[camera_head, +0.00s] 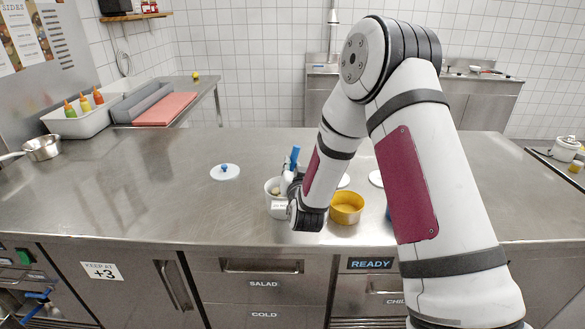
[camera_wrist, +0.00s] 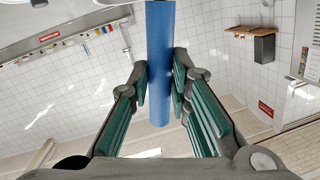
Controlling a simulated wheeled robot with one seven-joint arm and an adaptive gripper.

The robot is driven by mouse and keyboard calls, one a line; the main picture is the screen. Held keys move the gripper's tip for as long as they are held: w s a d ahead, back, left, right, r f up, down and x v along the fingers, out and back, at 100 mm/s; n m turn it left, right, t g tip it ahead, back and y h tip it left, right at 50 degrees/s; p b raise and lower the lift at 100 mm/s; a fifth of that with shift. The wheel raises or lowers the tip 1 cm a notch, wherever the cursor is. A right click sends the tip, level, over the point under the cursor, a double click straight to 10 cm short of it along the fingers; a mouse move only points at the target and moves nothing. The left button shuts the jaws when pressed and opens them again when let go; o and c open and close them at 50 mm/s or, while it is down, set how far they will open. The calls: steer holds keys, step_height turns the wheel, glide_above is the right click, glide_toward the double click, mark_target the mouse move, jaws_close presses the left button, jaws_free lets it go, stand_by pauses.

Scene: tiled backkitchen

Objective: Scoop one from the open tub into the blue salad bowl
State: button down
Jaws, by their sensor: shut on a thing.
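My gripper (camera_wrist: 160,85) is shut on the blue handle (camera_wrist: 159,40) of a tool, with its green-padded fingers on either side. In the head view the handle (camera_head: 295,154) stands up steeply above the counter; the tool's lower end is hidden. A white open tub (camera_head: 275,207) with pale contents stands just left of my wrist, which covers part of it. Whether the tool touches the contents cannot be told. A sliver of something blue (camera_head: 388,213), perhaps the blue salad bowl, shows behind my arm; the rest is hidden.
A yellow bowl (camera_head: 346,206) stands close right of my wrist. A white lid with a blue knob (camera_head: 225,172) lies left of the tub; another white lid (camera_head: 376,178) lies behind the yellow bowl. The left counter is mostly clear. A pan (camera_head: 42,148) stands far left.

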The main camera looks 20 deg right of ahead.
steer(key=shift+f, duration=0.1)
step_height(320, 180, up, 13)
steer(key=p, duration=0.4)
steer(key=shift+f+p, duration=0.2)
steer(key=shift+p, duration=0.2)
stand_by(0.4)
stand_by(0.4)
